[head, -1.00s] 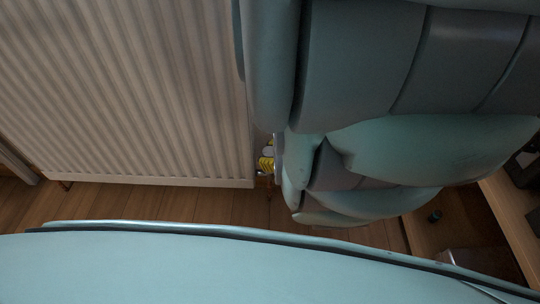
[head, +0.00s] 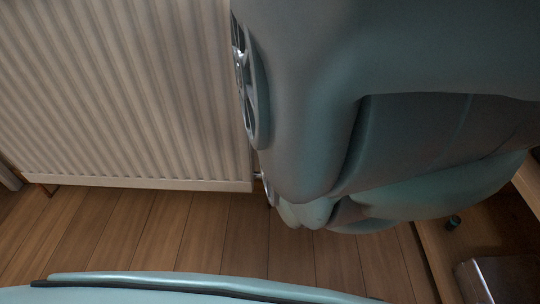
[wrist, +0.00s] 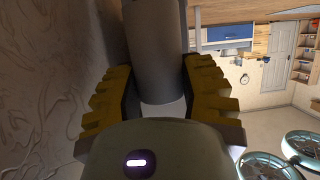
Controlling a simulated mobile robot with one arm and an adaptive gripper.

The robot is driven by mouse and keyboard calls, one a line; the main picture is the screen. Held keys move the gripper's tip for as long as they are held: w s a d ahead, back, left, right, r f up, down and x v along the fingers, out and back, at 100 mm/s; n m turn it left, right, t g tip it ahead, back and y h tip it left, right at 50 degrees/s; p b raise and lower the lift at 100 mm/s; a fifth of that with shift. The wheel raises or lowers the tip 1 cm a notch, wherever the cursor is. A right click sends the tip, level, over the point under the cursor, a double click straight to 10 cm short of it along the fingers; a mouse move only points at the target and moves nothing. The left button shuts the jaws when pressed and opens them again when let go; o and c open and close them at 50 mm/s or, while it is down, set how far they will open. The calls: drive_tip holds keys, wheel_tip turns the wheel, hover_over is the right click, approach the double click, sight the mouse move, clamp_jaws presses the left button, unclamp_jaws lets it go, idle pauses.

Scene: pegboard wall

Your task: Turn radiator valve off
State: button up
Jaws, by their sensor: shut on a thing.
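The white ribbed radiator (head: 115,95) fills the left of the head view. In the wrist view, a grey cylinder (wrist: 160,55), which looks like the radiator valve's knob, stands between the two yellow-padded fingers of my gripper (wrist: 162,88). The fingers are shut on it, one on each side. The knob's far end runs out of the top of the view. In the head view my arm hides the gripper and the knob. Only a small bit of metal shows at the radiator's lower right corner.
A textured wall (wrist: 45,80) lies close on the left in the wrist view. The wooden floor (head: 190,230) is clear below the radiator. Wooden furniture (head: 440,265) with a metal box (head: 500,280) stands at the lower right. A white door (wrist: 283,42) is far off.

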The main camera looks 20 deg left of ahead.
drive_tip(key=shift+f, duration=0.1)
drive_tip(key=o, duration=1.2)
drive_tip(key=shift+r+p, duration=0.2)
drive_tip(key=shift+p, duration=0.15)
drive_tip(key=shift+r+m+t+p, duration=0.2)
drive_tip(key=shift+m+t+p, duration=0.35)
drive_tip(key=shift+p, duration=0.55)
drive_tip(key=m+t+p, duration=0.2)
drive_tip(key=t+p, duration=0.1)
drive_tip(key=p, duration=0.2)
drive_tip(key=shift+s+d+m+y, duration=0.1)
drive_tip(key=shift+m+y, duration=0.15)
drive_tip(key=shift+y, duration=0.05)
drive_tip(key=shift+f+m+t+p, duration=0.2)
drive_tip(key=shift+m+t+p, duration=0.7)
drive_tip(key=shift+t, duration=0.25)
drive_tip(key=shift+f+m+t, duration=0.1)
drive_tip(key=shift+m+t, duration=1)
drive_tip(key=shift+t, duration=0.1)
drive_tip(key=p+v, duration=0.2)
drive_tip(key=v, duration=0.3)
drive_tip(key=p+v, duration=0.2)
drive_tip(key=v, duration=0.3)
drive_tip(key=p+v, duration=0.2)
drive_tip(key=v, duration=0.3)
drive_tip(key=shift+s+d+r+p, duration=0.1)
drive_tip(key=shift+d+r+p, duration=0.05)
drive_tip(key=shift+r+p, duration=0.3)
drive_tip(key=shift+c, duration=0.3)
